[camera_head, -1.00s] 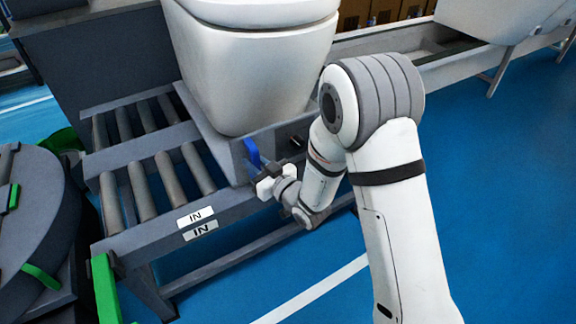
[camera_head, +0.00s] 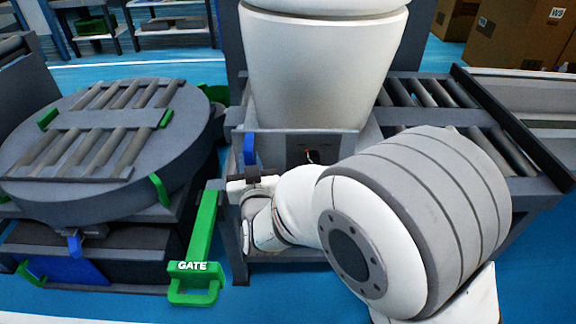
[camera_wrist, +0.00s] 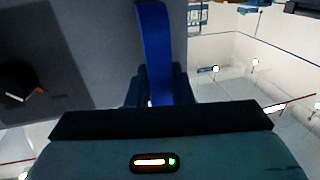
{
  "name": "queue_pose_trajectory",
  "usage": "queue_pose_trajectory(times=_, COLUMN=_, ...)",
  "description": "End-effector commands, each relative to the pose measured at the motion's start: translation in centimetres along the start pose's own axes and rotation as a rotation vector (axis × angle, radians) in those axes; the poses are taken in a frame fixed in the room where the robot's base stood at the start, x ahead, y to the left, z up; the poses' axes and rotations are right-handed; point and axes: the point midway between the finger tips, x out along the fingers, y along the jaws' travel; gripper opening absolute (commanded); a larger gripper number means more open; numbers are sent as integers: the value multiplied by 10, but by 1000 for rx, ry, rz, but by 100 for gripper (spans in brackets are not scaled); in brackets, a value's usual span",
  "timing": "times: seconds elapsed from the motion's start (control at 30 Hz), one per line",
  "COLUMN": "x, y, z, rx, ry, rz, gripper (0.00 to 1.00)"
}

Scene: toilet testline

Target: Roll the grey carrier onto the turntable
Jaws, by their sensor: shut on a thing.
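The grey carrier (camera_head: 300,148) bears a large white toilet (camera_head: 318,70) and sits at the left end of the roller line. A blue handle (camera_head: 250,150) stands at the carrier's front left corner. My gripper (camera_head: 252,182) is shut on this handle; the fingertips are partly hidden. In the wrist view the blue handle (camera_wrist: 154,45) rises from between the dark jaws (camera_wrist: 160,95), beside the carrier's grey face (camera_wrist: 85,50). The round grey turntable (camera_head: 170,120) is left of the carrier, with two bare rows of rollers and several green brackets.
A green gate arm marked GATE (camera_head: 203,235) lies low between the turntable and the roller line. Bare rollers (camera_head: 440,93) lie right of the carrier. Cardboard boxes (camera_head: 520,35) stand at the back right. My arm hides part of the line's front.

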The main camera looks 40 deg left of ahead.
Motion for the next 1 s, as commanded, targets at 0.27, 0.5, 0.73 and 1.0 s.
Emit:
queue_pose_trajectory(times=0.27, x=8, y=-38, z=2, rx=1, ry=-4, rz=4, gripper=0)
queue_pose_trajectory(times=0.5, x=10, y=-45, z=1, rx=0, ry=-3, rz=7, gripper=0)
queue_pose_trajectory(times=0.73, x=10, y=-43, z=2, rx=0, ry=-3, rz=9, gripper=0)
queue_pose_trajectory(times=1.0, x=10, y=-43, z=1, rx=0, ry=-3, rz=9, gripper=39)
